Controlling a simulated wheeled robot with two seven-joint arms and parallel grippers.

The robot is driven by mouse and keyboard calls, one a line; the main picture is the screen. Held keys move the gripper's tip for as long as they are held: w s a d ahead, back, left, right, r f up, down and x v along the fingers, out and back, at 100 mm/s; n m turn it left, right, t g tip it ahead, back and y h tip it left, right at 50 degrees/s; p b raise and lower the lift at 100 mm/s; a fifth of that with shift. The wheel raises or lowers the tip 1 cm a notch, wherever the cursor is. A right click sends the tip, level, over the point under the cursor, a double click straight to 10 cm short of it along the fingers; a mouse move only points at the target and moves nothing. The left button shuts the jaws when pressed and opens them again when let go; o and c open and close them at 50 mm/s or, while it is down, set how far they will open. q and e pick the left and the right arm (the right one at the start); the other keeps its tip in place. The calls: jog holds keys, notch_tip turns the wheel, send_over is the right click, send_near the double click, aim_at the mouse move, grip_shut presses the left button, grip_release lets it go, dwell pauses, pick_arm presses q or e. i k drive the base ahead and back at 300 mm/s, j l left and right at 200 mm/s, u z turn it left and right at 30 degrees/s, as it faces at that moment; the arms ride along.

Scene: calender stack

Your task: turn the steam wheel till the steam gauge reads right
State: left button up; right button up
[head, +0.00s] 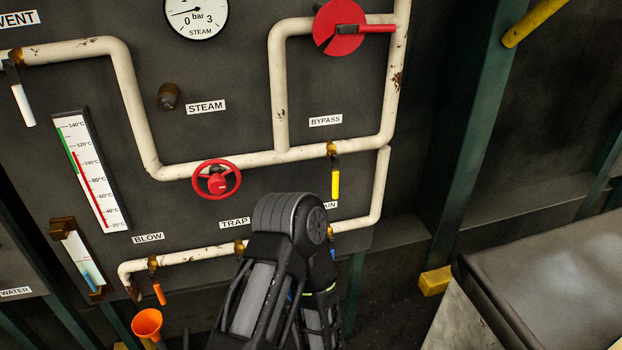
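The steam gauge (197,14) is a round white dial at the top of the dark panel, its top cut off by the picture edge. It is marked 0 bar 3, and its thin needle points left, slightly downward, a little above the 0. A red handwheel (230,164) sits on the white pipe below the STEAM label (205,107) and above the TRAP label. No gripper touches it. One of my arms rises at the bottom centre, right of and below the wheel. Neither gripper can be made out.
A red BYPASS disc (330,42) with a red handle is at the top right. A yellow lever (336,184), an orange lever (159,294), a thermometer (90,172) and an orange funnel (147,323) surround the pipes. A dark-topped bench (560,275) stands at lower right.

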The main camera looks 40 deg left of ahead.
aim_at(216, 184)
jog(key=u, duration=1.75)
